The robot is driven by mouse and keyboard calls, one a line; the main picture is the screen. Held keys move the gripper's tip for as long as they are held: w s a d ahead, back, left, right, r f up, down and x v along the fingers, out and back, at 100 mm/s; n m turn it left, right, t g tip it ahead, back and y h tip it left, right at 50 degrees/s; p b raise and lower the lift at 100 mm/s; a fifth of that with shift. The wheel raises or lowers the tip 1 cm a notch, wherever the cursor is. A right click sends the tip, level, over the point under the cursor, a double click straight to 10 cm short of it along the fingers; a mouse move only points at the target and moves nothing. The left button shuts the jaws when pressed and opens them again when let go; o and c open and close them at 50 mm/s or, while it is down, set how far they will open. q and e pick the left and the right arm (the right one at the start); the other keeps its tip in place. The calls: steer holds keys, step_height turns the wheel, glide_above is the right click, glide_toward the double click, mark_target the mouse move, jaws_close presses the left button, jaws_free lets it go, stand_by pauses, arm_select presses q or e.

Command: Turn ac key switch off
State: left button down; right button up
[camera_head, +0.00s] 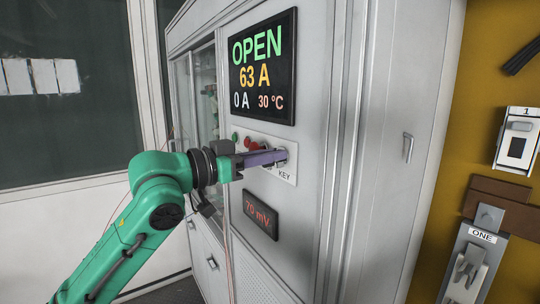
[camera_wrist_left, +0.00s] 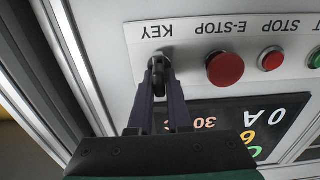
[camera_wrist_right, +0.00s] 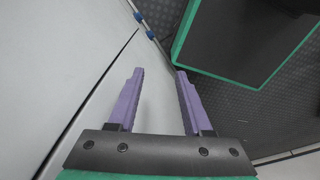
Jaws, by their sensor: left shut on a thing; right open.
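The key switch (camera_wrist_left: 158,68) sits on a white panel strip (camera_wrist_left: 185,45) beside the word KEY, which appears upside down in the left wrist view. My left gripper (camera_wrist_left: 160,85) is shut on the key, with its purple fingers on either side of it. In the head view my left gripper (camera_head: 282,156) reaches the panel from the left at the KEY label and hides most of the key. My right gripper (camera_wrist_right: 160,72) is open and empty, above the floor beside a pale surface.
A red E-STOP button (camera_wrist_left: 225,68), a smaller red STOP button (camera_wrist_left: 271,59) and a green button (camera_wrist_left: 315,58) share the strip. The display (camera_head: 262,66) reads OPEN, 63 A, 0 A, 30 °C. A lower display (camera_head: 261,214) reads 76 mV. Wall switches (camera_head: 517,140) are at the right.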

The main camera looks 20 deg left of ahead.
arm_select(q)
steer(key=shift+f, duration=0.25)
steer(key=c, duration=0.9)
jaws_free()
steer(key=shift+o, duration=0.2)
steer(key=shift+r, duration=0.1)
steer(key=shift+s+a+b, duration=0.25)
steer(key=shift+b, duration=0.1)
steer(key=b+v, duration=0.7)
steer(key=v, duration=0.6)
steer(key=shift+s+a+b, duration=0.2)
steer(key=shift+s+b, duration=0.1)
steer(key=shift+b, duration=0.05)
